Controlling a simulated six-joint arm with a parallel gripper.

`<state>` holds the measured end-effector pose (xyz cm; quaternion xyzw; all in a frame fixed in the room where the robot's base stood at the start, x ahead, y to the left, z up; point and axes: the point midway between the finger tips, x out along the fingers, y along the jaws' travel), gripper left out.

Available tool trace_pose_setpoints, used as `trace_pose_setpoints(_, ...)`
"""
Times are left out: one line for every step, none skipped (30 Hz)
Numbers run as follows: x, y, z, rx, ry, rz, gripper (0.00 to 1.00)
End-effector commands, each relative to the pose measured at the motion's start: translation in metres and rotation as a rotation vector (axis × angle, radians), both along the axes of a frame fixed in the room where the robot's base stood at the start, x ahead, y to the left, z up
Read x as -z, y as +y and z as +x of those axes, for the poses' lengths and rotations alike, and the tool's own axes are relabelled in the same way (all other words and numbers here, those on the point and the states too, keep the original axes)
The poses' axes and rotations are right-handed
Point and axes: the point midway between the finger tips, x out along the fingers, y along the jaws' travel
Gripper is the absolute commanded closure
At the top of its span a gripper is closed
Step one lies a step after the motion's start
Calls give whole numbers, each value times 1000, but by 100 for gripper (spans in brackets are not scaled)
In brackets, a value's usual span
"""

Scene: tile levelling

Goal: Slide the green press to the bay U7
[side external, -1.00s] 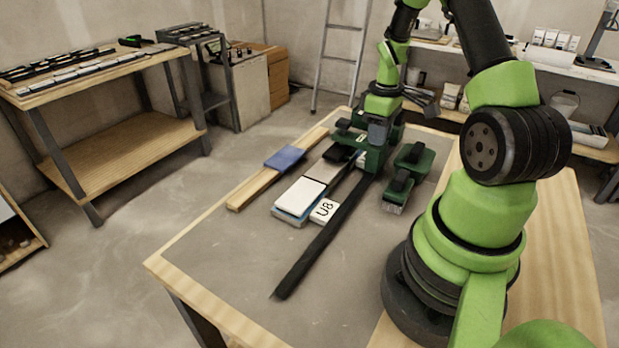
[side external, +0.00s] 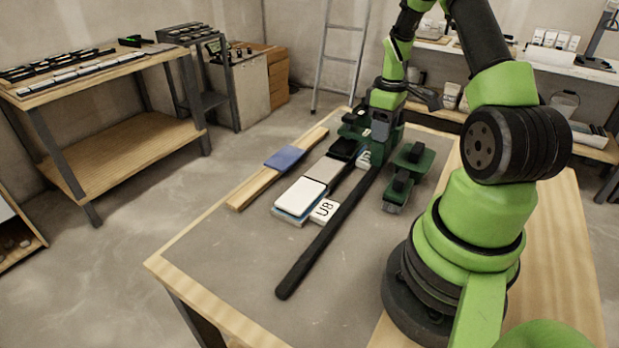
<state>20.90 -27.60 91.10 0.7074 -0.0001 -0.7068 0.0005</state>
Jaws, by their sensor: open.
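The green press (side external: 390,138) stands at the far end of the long black rail (side external: 325,237), in the side external view. My gripper (side external: 381,124) is down at the press, its grey end against or just in front of it; it counts as open, though the fingers are small and partly hidden. A white tag reading U8 (side external: 323,209) lies beside the rail, next to a white-topped tile (side external: 300,196). Another pale tag (side external: 364,159) shows just in front of the press, but its lettering is too small to read. I cannot make out a U7 mark.
A dark green fixture with black knobs (side external: 408,166) stands right of the rail. A grey tile (side external: 326,171) lies behind the white one. A wooden strip (side external: 255,187) with a blue pad (side external: 285,158) lies left. The front of the grey bench top (side external: 225,260) is clear.

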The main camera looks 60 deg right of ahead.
Motion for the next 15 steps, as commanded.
trace_pose_setpoints(-2,0,0,0,0,-1,53)
trace_pose_setpoints(-4,0,0,0,-1,-1,53)
trace_pose_setpoints(-7,0,0,0,-1,-2,53)
trace_pose_setpoints(-10,-1,0,0,-2,-2,53)
trace_pose_setpoints(-14,0,0,1,-2,-2,53)
trace_pose_setpoints(-18,0,0,2,-2,-2,53)
trace_pose_setpoints(-21,0,0,1,-2,-3,53)
trace_pose_setpoints(-24,0,0,2,-2,-2,53)
trace_pose_setpoints(-29,0,0,1,-2,-3,53)
trace_pose_setpoints(-32,-1,0,0,-2,-3,53)
trace_pose_setpoints(-35,0,0,0,-1,-2,53)
trace_pose_setpoints(-39,0,0,0,-1,-2,53)
trace_pose_setpoints(-42,0,0,1,-1,-2,53)
trace_pose_setpoints(-45,0,0,1,-2,-2,53)
trace_pose_setpoints(-49,0,0,2,-1,-1,53)
